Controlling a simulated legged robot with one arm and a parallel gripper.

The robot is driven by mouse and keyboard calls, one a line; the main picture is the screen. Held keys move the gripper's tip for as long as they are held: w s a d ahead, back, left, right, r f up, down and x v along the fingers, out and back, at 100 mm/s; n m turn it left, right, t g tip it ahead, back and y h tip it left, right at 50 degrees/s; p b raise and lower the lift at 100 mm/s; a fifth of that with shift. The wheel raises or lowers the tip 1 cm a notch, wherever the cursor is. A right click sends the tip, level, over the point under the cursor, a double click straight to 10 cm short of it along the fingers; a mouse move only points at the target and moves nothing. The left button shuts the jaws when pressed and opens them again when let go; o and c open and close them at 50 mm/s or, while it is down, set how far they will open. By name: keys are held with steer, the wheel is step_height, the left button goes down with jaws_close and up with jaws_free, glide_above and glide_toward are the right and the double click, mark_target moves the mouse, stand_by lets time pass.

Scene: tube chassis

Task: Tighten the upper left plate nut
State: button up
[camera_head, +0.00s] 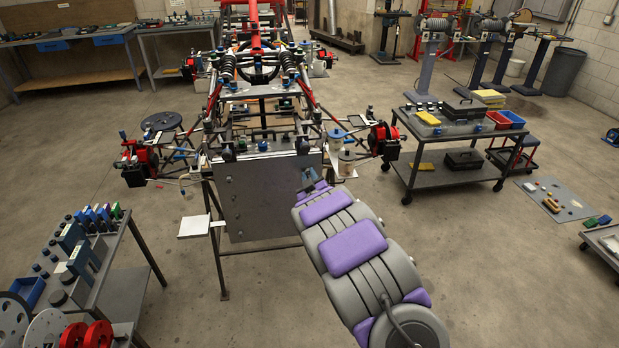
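A grey metal plate (262,205) stands upright at the front of the tube chassis (262,92). Small fasteners show along its left side, one of them near the upper left corner (228,180); they are too small to tell how tight they are. My arm, grey with purple pads, reaches from the lower right to the plate's right edge. My gripper (309,180) is at the arm's far end, by the plate's upper right side and apart from the upper left corner. Its fingers are mostly hidden and too small to read.
Red wheel hubs (384,139) stick out on both sides of the chassis. A small white shelf (194,226) juts out left of the plate. A tool bench (115,262) stands at the lower left and a cart (452,178) at the right. The floor in front is clear.

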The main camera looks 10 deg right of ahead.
jaws_close()
